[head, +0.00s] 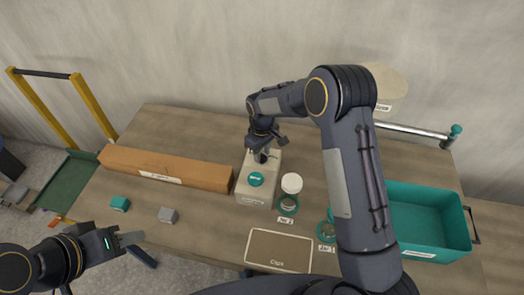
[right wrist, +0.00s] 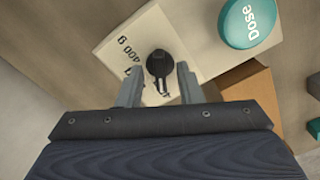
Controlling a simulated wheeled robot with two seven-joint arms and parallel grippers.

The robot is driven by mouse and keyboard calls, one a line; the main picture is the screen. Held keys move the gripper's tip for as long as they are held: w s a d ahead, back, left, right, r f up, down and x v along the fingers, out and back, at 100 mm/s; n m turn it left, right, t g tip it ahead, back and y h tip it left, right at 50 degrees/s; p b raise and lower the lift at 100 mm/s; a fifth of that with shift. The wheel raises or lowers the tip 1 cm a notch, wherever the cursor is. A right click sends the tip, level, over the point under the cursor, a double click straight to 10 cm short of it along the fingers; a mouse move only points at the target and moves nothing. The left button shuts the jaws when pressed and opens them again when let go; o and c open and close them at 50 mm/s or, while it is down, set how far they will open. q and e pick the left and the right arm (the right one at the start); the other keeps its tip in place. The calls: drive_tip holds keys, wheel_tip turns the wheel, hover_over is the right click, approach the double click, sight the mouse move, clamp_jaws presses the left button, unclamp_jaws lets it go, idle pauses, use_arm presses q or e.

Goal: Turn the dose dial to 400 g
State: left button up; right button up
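The cream dosing box (head: 254,187) stands on the bench with a round teal button labelled "Dose" (head: 256,179). In the right wrist view the box top (right wrist: 118,28) shows a black dose dial (right wrist: 160,64) beside printing that reads "400 g" upside down (right wrist: 131,57). A pale mark on the dial points toward the bottom of that view. My right gripper (head: 262,156) is over the box; its two fingers (right wrist: 160,72) are apart, one on each side of the dial. Contact cannot be told. My left gripper (head: 132,238) is off the bench's front left; its finger gap is unclear.
A long cardboard box (head: 165,168) lies left of the dosing box. A teal bin (head: 430,215) is at right. Small teal (head: 120,203) and grey (head: 168,215) blocks sit at left.

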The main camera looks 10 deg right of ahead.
clamp_jaws()
